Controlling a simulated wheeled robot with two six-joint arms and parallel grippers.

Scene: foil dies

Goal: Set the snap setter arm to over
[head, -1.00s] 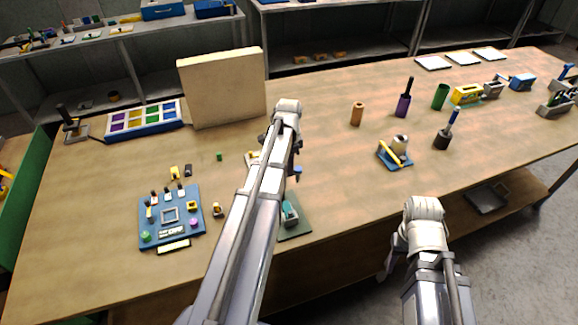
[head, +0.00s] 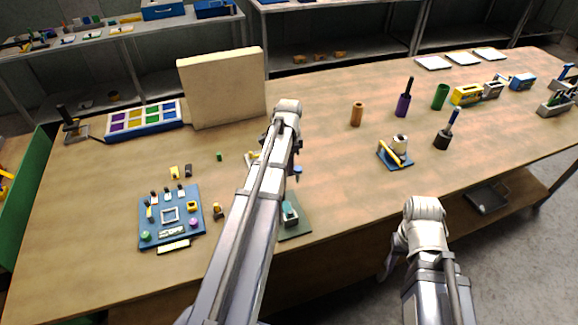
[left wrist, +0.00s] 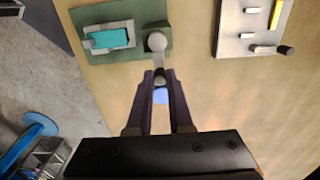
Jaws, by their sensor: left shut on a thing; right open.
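The snap setter has a green base plate (head: 296,229), partly hidden behind my left arm in the head view. It carries a teal block (head: 290,213). In the left wrist view its plate (left wrist: 104,58), teal block (left wrist: 109,39) and round grey pivot (left wrist: 157,42) show at the top. The setter arm (left wrist: 159,66) runs from the pivot down between my left fingers, away from the teal block. My left gripper (left wrist: 160,80) is shut on it. A blue end (left wrist: 160,97) shows between the fingers. My right gripper (head: 388,267) is open, off the table's front edge.
A grey plate (left wrist: 231,40) with a dark-knobbed lever (left wrist: 270,50) lies beside the setter. A blue board (head: 152,218) with small parts is left of my left arm. A blue stand (head: 396,160) and several cylinders stand right. Bare table lies between.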

